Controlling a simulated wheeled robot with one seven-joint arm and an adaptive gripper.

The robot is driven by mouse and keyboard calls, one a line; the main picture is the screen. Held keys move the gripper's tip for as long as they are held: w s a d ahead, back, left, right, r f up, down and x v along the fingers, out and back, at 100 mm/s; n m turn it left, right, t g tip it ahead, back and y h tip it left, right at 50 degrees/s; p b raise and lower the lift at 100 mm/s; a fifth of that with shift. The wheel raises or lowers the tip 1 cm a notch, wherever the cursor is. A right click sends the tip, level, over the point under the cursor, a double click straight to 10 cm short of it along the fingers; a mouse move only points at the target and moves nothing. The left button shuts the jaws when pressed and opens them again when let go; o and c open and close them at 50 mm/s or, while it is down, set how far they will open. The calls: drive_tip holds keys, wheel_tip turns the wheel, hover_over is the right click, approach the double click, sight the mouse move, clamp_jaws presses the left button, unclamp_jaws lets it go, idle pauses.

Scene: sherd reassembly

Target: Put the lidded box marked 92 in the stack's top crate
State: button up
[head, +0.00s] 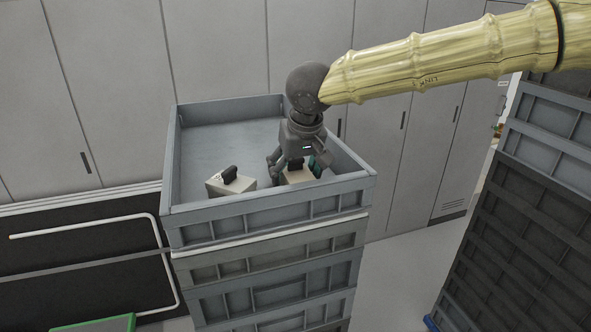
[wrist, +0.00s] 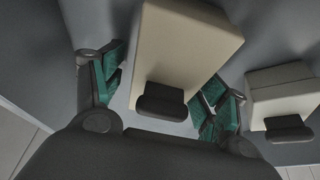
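Two pale lidded boxes with black handles sit inside the stack's top crate (head: 270,206). One box (head: 297,178) is below my gripper (head: 296,165) and partly hidden by it; it fills the middle of the wrist view (wrist: 185,45). My gripper's green-padded fingers (wrist: 158,95) are spread on either side of that box's black handle (wrist: 160,101), with gaps between pads and handle. The other box (head: 231,185) is to the left in the head view and at the right in the wrist view (wrist: 283,97). No 92 mark is readable on either box.
The top crate's back and left floor is bare. Its walls stand close around my gripper on the right and front. More crates are stacked beneath, and a dark crate stack (head: 520,200) stands at the right. Grey cabinets (head: 110,90) line the back.

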drive_tip(key=shift+s+r, duration=0.45)
drive_tip(key=shift+s, duration=0.3)
drive_tip(key=shift+w+b, duration=0.4)
drive_tip(key=shift+w, duration=0.1)
drive_tip(key=b+v, duration=0.2)
drive_tip(key=v, duration=1)
drive_tip(key=shift+s+b, duration=0.2)
drive_tip(key=shift+b, duration=0.2)
